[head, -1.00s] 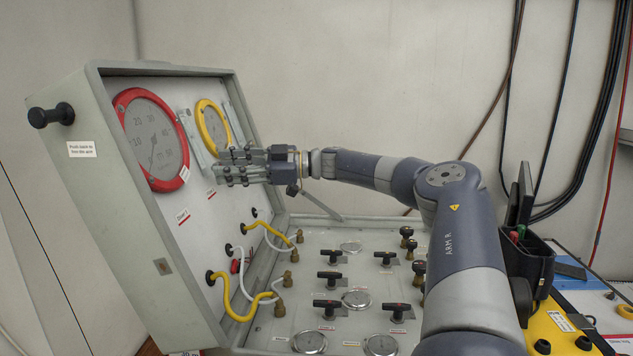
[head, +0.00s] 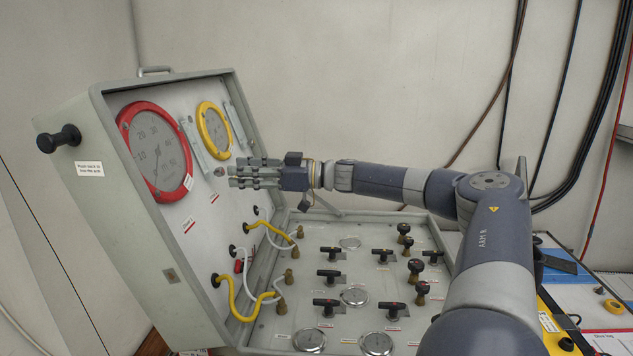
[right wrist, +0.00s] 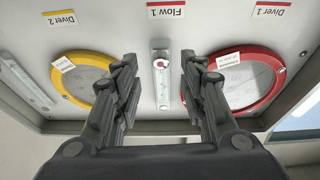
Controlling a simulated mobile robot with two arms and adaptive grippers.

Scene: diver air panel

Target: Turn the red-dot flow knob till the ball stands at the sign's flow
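The red-dot flow knob (right wrist: 161,63) shows in the right wrist view as a small round knob with a red mark, at one end of the clear Flow 1 tube (right wrist: 163,92). In the head view the knob (head: 219,171) is a small grey piece just left of my right fingertips. My right gripper (right wrist: 160,60) is open, its fingers apart on either side of the knob in the wrist picture; it also shows in the head view (head: 232,176). It appears to be short of the knob. The ball and the sign's flow value cannot be made out. My left gripper is out of view.
The red-rimmed Diver 1 gauge (head: 155,150) and yellow-rimmed Diver 2 gauge (head: 214,130) flank the tube on the tilted lid. Yellow and white hoses (head: 238,300) run below. Several black-handled valves (head: 330,275) stand on the base panel. A wall is behind.

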